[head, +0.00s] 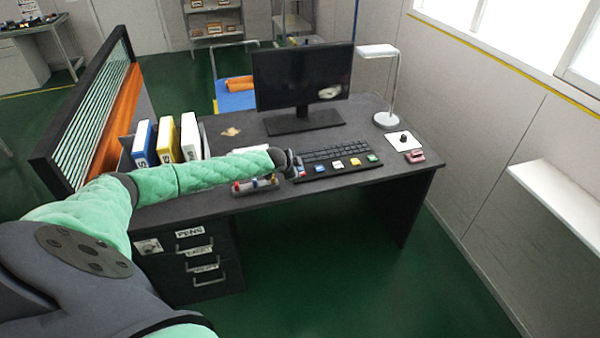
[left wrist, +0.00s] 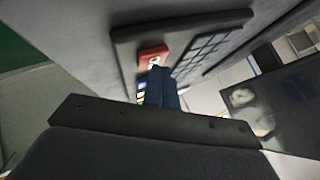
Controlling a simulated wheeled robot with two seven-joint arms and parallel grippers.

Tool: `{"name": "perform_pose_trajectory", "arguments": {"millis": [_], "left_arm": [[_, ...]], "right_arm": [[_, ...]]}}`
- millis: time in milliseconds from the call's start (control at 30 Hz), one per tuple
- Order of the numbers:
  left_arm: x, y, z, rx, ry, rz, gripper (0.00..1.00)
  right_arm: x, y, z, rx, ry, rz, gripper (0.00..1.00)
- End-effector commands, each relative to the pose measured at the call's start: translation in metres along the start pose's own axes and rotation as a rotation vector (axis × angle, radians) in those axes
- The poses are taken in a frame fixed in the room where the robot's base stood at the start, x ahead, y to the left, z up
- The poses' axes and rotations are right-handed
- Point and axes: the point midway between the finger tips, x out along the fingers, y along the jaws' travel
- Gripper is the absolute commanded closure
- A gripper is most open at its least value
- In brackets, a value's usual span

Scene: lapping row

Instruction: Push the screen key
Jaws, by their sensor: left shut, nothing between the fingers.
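The black keyboard (head: 335,151) lies on the desk below the monitor. A row of coloured keys runs along its front: a blue key (head: 320,169), a yellow key (head: 338,164), an orange-and-white key (head: 355,161) and a green key (head: 372,157). A red key (left wrist: 153,54) with a white mark shows in the left wrist view. I cannot read which key is the screen key. My left gripper (head: 297,164) is shut and empty at the keyboard's left end, close to the red key. Its fingers (left wrist: 160,88) partly hide the other keys; contact is unclear. My right gripper is out of view.
The dark monitor (head: 302,78) stands behind the keyboard. Binders (head: 166,140) stand left.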

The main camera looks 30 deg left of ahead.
Motion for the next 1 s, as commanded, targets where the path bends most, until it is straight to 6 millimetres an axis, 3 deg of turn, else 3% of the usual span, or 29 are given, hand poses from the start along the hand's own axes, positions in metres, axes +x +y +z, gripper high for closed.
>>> {"name": "perform_pose_trajectory", "arguments": {"millis": [1000], "left_arm": [[-0.0044, -0.0031, -0.0025, 0.0, 0.0, 0.0, 1.0]], "right_arm": [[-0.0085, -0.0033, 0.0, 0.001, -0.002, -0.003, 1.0]]}}
